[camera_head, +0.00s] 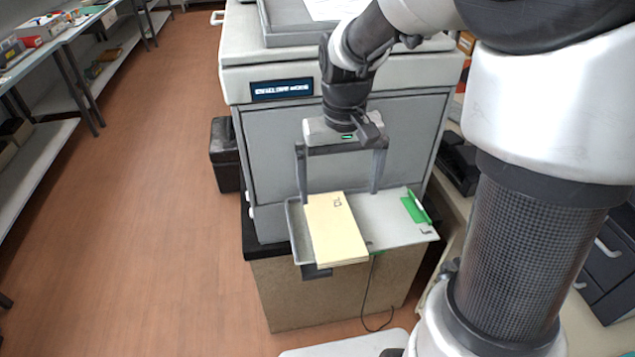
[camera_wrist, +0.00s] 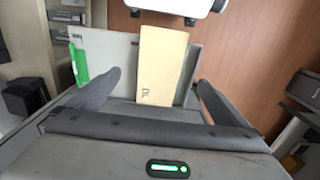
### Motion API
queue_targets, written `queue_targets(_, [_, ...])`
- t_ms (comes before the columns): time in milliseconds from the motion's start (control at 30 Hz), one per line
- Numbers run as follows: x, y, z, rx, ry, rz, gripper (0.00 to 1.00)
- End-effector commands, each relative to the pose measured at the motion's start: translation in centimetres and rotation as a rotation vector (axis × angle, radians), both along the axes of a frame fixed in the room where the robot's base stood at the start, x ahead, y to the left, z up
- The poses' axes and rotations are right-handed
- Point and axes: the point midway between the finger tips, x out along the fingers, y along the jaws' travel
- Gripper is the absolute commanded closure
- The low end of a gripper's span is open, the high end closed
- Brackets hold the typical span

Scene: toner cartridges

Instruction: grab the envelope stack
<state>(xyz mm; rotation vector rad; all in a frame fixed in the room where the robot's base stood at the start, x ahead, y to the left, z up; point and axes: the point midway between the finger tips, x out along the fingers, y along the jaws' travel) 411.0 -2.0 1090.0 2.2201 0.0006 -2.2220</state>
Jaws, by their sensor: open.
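The envelope stack (camera_head: 336,230) is a pale yellow block lying on the left part of a grey tray (camera_head: 385,222) at the front of the printer. It also shows in the wrist view (camera_wrist: 162,66), between my fingers but farther out. My gripper (camera_head: 339,192) is open, with its two fingers spread wide above the tray's back side. The left finger is close to the stack's back left corner in the head view and the right finger is well to the right of the stack. I cannot tell whether any finger touches the stack or tray.
The large grey printer (camera_head: 340,140) stands right behind my gripper. A green piece (camera_head: 415,208) sits at the tray's right end. A black box (camera_head: 225,153) is left of the printer. Shelves (camera_head: 75,80) line the far left, with open wooden floor between.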

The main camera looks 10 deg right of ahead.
Motion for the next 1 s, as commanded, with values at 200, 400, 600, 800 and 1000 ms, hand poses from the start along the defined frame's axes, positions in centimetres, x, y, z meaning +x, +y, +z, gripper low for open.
queue_targets(200, [-0.1, 0.0, -5.0, 0.000, 0.004, 0.000, 0.00])
queue_targets(400, [-0.1, 0.0, -7.6, 0.000, 0.001, 0.000, 0.00])
queue_targets(600, [0.0, 0.1, -8.9, 0.001, 0.001, -0.001, 0.00])
queue_targets(800, [-0.1, 0.3, -12.0, 0.000, 0.003, -0.001, 0.00])
queue_targets(1000, [0.0, 0.3, -13.2, -0.001, -0.001, 0.000, 0.00])
